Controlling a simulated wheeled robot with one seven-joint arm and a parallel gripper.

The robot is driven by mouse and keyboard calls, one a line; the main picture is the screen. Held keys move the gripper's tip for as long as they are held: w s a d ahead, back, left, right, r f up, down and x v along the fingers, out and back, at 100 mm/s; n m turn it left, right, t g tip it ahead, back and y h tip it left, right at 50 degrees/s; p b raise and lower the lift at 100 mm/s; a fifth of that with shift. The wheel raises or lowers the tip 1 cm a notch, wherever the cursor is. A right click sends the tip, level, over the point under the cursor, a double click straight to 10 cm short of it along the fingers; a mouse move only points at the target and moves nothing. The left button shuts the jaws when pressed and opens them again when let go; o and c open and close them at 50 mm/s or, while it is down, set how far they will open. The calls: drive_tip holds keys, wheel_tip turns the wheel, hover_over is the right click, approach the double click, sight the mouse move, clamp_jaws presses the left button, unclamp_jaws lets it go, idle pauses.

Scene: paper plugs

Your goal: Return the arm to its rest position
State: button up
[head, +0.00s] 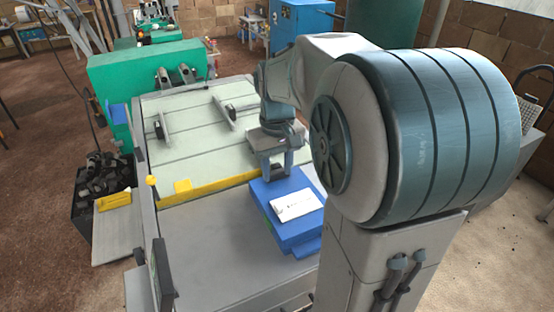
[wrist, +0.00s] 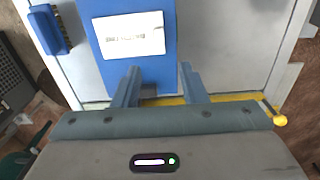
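My gripper (head: 276,172) is in the head view, with its fingers pointing down just behind a blue box (head: 262,190). In the wrist view my gripper (wrist: 158,70) has its two fingers well apart, with nothing held between them. The blue box (wrist: 160,72) lies below and beyond the fingertips there. A white label (head: 296,205) with dark print lies on the box top; it also shows in the wrist view (wrist: 130,36). My upper arm hides the area right of the box in the head view.
A grey machine table (head: 205,235) carries the box. A yellow strip (head: 215,184) crosses it behind the box. The pale grooved bed (head: 190,135) beyond holds metal fittings (head: 228,110). A green machine body (head: 130,75) stands at the back. A small blue block (wrist: 47,28) is left in the wrist view.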

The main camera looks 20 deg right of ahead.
drive_tip(key=shift+r, duration=1.35)
drive_tip(key=s+a+f+t, duration=0.1)
drive_tip(key=s+a+f, duration=0.1)
drive_tip(key=s, duration=0.4)
drive_tip(key=s+a+f+t, duration=0.2)
drive_tip(key=s+a, duration=0.2)
drive_tip(key=s, duration=0.3)
drive_tip(key=shift+s+a+t, duration=0.25)
drive_tip(key=shift+a+t, duration=0.05)
drive_tip(key=shift+a, duration=0.05)
